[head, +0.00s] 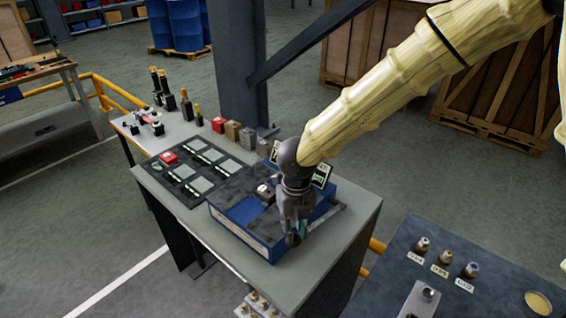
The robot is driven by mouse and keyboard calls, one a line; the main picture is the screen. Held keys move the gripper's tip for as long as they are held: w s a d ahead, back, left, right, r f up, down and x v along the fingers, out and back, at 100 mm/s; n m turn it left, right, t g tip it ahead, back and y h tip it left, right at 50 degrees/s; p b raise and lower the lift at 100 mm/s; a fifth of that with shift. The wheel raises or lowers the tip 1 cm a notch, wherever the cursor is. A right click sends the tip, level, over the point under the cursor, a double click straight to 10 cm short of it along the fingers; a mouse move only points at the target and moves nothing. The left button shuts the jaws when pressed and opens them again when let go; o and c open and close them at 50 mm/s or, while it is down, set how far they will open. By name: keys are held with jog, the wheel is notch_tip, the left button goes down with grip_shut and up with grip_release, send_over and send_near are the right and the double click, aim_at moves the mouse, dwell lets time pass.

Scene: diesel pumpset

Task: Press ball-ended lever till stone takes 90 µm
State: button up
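My gripper (294,230) points down over the right front part of a blue box-shaped device (238,228) on the grey bench. Its fingers are dark and small here, and I cannot tell whether they are open or shut. A small metal piece (264,190) sits on the device's dark top, left of my gripper. A grey bar (328,217) shows at the device's right side; I cannot tell whether it is the lever. No ball end can be made out. A small display (322,175) stands behind my wrist, its reading illegible.
A black mat (186,200) with pale pads and a red block (168,158) lies left of the device. Several blocks (233,130) line the bench's back edge near a grey column (232,60). A dark table (400,265) with labelled knobbed pieces stands at right.

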jog(key=shift+s+a+f, duration=0.1)
jog(key=shift+s+f, duration=0.05)
jog(key=shift+f, duration=0.3)
jog(key=shift+s+a+f+b, duration=0.15)
jog(key=shift+f+b, duration=0.3)
jog(key=shift+f, duration=0.45)
jog(key=shift+s+a+f+b, duration=0.15)
jog(key=shift+f+b, duration=0.3)
jog(key=shift+f, duration=0.4)
jog(key=w+d+r+p, duration=0.2)
jog(key=w+r+p, duration=0.1)
jog(key=r+p, duration=1)
jog(key=shift+w+d+r+p, duration=0.2)
jog(key=shift+r+p, duration=0.15)
jog(key=shift+r, duration=1.05)
